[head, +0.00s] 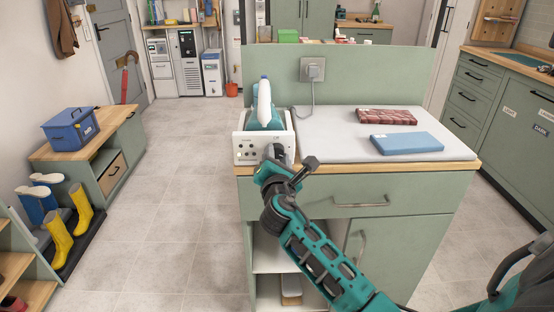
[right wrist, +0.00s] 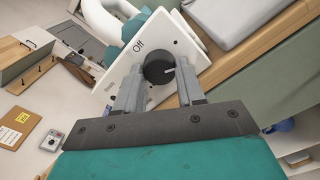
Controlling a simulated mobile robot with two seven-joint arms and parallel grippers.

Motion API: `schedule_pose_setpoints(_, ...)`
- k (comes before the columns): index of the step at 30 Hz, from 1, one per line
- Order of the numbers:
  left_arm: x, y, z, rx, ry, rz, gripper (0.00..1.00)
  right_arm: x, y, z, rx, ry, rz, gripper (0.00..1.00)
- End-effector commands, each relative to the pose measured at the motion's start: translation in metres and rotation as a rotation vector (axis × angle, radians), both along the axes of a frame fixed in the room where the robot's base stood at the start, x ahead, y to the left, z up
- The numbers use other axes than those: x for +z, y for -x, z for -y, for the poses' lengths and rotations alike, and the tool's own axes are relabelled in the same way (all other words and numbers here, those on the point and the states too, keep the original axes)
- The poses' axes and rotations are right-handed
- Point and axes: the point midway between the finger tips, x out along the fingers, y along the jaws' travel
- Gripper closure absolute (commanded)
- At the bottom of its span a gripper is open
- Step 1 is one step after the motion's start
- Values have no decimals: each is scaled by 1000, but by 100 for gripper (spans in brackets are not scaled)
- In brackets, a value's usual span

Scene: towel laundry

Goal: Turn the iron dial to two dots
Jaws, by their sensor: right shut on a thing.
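The iron (head: 264,105), teal and white, rests in a white station (head: 247,148) on the left end of the ironing counter. The station's front panel has small dark marks. In the right wrist view, the black round dial (right wrist: 158,68) sits on the white panel (right wrist: 128,70), beside the word "Off". A short white pointer mark on the dial faces right, away from "Off". My right gripper (head: 274,154) is at the panel, its fingers on both sides of the dial, shut on it. The gripper hides the dial in the head view. My left gripper is not in view.
A grey ironing pad (head: 340,130) holds a folded red towel (head: 386,116) and a folded blue towel (head: 406,143). A cord runs to a wall socket (head: 312,69) behind. The floor (head: 180,200) left of the counter is clear.

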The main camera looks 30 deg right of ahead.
Motion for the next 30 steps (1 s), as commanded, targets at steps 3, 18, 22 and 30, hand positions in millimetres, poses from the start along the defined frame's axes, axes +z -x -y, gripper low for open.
schedule_pose_setpoints(3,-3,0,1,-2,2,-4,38,-2,0,-1,0,-97,57,92)
schedule_pose_setpoints(18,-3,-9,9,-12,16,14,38,-2,0,-1,-1,-474,287,92)
schedule_pose_setpoints(22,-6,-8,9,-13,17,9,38,-1,0,-1,0,-543,330,92)
schedule_pose_setpoints(30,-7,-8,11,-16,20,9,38,-1,0,-1,0,-632,385,92)
